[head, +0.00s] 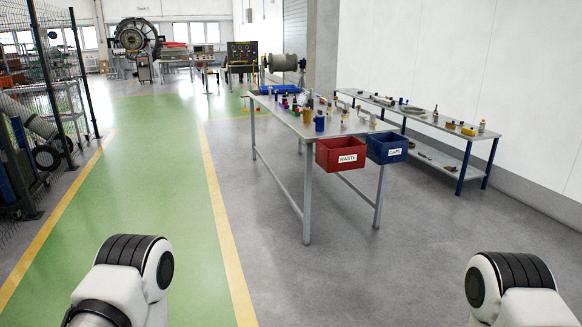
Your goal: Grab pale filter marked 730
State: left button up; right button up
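No pale filter marked 730 can be made out at this distance. Many small items stand on the long grey worktable (330,131) ahead, among them a yellowish cylinder, a dark blue cylinder (320,121) and several bottles; no markings on them are readable. More small parts lie on the lower shelf bench (468,137) by the right wall. Only links of my two arms show at the bottom left and bottom right; both grippers are out of view.
A red bin labelled WASTE (341,154) and a blue bin (387,148) hang on the worktable's near end. A mesh fence (72,75) stands at left. The green walkway (150,190) is clear. An engine (137,38) and benches stand far back.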

aim_at(344, 116)
jog(key=i+j+u, duration=0.35)
jog(key=i, duration=0.8)
jog(key=i+u, duration=0.35)
jog(key=i, duration=0.85)
jog(key=i+z, duration=0.1)
jog(key=i, duration=0.4)
jog(key=i+j+z, duration=0.15)
jog(key=i, duration=0.3)
jog(key=i+j+z, duration=0.1)
jog(key=i, duration=0.4)
jog(key=i+j+z, duration=0.1)
jog(key=i, duration=0.35)
jog(key=i+j+z, duration=0.15)
jog(key=i+j, duration=0.15)
jog(key=i, duration=0.15)
jog(key=i+j+z, duration=0.85)
jog(key=i+l, duration=0.05)
jog(key=l, duration=0.05)
